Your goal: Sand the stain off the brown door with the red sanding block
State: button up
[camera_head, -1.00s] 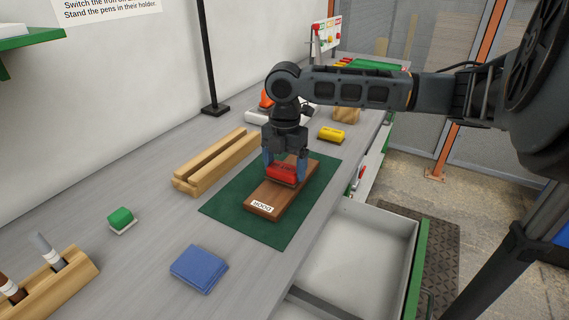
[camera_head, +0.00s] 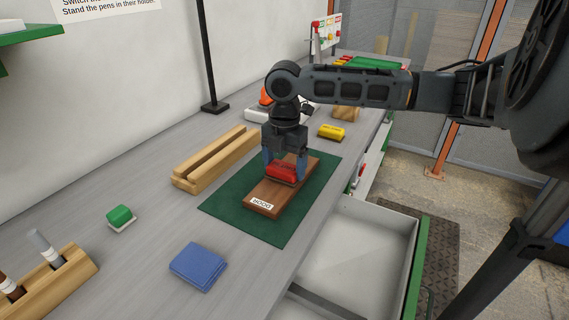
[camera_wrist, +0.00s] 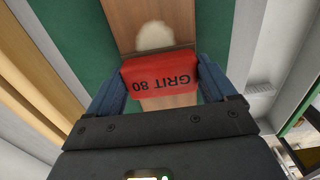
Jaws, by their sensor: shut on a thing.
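The brown door (camera_head: 290,192) is a small board with a white label, lying on a green mat (camera_head: 231,207). My gripper (camera_head: 284,171) points down over the middle of the door and is shut on the red sanding block (camera_head: 281,172). The block also shows in the wrist view (camera_wrist: 160,81), marked "GRIT 80", between the two blue fingers. It appears to rest on the door's face. A pale, blurry stain (camera_wrist: 154,37) shows on the door just beyond the block in the wrist view. In the head view my gripper hides that part.
A wooden slotted rack (camera_head: 215,160) stands left of the mat. A green block (camera_head: 120,215), a blue cloth (camera_head: 198,267) and a yellow block (camera_head: 331,132) lie around it. A pen holder (camera_head: 60,280) is at the front left. An open drawer (camera_head: 375,215) is at the right.

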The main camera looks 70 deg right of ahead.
jog(key=shift+f, duration=0.3)
jog(key=shift+d, duration=0.1)
dwell(0.4)
